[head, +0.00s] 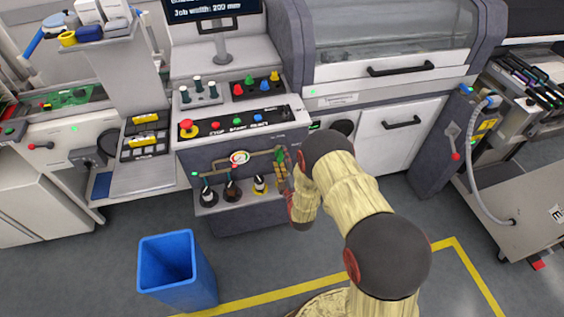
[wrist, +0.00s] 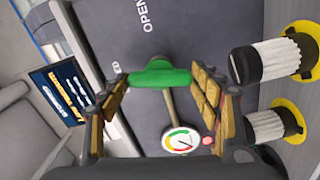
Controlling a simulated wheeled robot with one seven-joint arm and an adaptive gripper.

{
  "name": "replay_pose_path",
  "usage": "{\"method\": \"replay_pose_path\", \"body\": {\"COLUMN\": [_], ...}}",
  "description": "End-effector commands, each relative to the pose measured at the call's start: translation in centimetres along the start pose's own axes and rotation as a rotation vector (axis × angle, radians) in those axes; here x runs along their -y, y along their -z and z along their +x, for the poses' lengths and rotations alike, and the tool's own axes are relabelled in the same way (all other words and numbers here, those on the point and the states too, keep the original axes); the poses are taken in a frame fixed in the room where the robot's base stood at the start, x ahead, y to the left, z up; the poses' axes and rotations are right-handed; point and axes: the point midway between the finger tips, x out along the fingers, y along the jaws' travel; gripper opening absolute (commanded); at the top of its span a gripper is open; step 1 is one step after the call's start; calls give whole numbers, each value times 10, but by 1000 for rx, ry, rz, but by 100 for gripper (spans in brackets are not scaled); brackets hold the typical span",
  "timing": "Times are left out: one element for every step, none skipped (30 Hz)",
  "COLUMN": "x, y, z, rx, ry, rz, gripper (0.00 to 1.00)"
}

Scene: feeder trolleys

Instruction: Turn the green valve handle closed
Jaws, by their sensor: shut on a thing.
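The green valve handle (wrist: 160,75) sits on a brown pipe against the grey panel, and in the head view a little of it (head: 280,155) shows beside my gripper (head: 282,172). In the wrist view my gripper (wrist: 159,80) has one yellow-padded finger at each end of the handle, shut on it. The handle lies across the picture, crosswise to the pipe (wrist: 171,105) leading to the gauge. The word OPEN and part of another word ending in ED are printed on the panel near it. My fingers hide some of the handle in the head view.
A round gauge (head: 240,157) is on the same pipe, left of my gripper. Several bottles, one white-bodied (head: 259,184), stand on a ledge just below. A red emergency button (head: 187,127) is above left. A blue bin (head: 178,272) stands on the floor in front.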

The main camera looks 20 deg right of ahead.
Motion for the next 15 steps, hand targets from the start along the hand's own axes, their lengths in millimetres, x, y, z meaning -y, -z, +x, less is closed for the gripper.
{"method": "replay_pose_path", "body": {"x": [1, 1, 1, 1, 1, 1, 1, 1, 1, 1, 1, 1, 0, 0, 0], "y": [1, 1, 1, 1, 1, 1, 1, 1, 1, 1, 1, 1, 1, 1, 1], "z": [0, 0, 0, 0, 0, 0, 0, 0, 0, 0, 0, 0, 0, 0, 0], "rx": [-3, -3, -3, -3, -3, -3, -3, -3, -3, -3, -3, -3, -3, -3, -3], "ry": [-1, -1, -1, -1, -1, -1, -1, -1, -1, -1, -1, -1, -1, -1, 0], "rz": [-34, -54, -79, -98, -114, -135, -150, -163, -179, -189, -198, -210, -218, -223, -230], "gripper": [38, 38, 38, 38, 38, 38, 38, 38, 38, 38, 38, 38, 38, 38, 38]}}
